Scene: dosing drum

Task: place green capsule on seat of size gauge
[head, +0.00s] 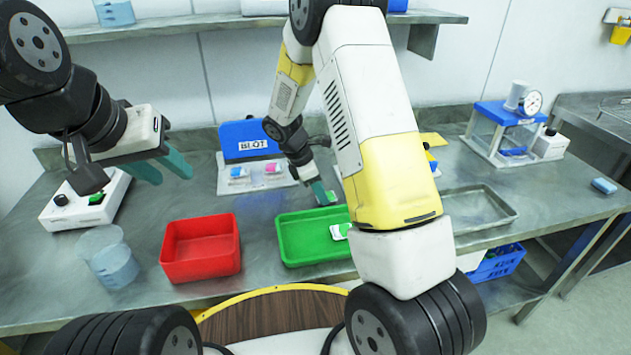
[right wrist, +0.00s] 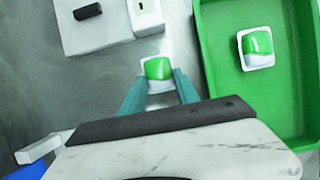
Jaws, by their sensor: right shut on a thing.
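My right gripper (head: 327,194) is shut on a green capsule with a white rim (head: 332,197). In the right wrist view the held green capsule (right wrist: 158,70) sits between the two teal fingertips (right wrist: 159,86). It is above the grey bench, between a white block and the green tray. That white block (right wrist: 95,35), likely the size gauge, bears a black piece and a smaller white piece with a dark slot. In the head view my right arm hides most of that spot. My left gripper (head: 160,168) is open and empty, above the bench at the left.
The green tray (head: 290,250) holds another green-and-white capsule (right wrist: 256,48). An empty metal tray (head: 485,205) lies right.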

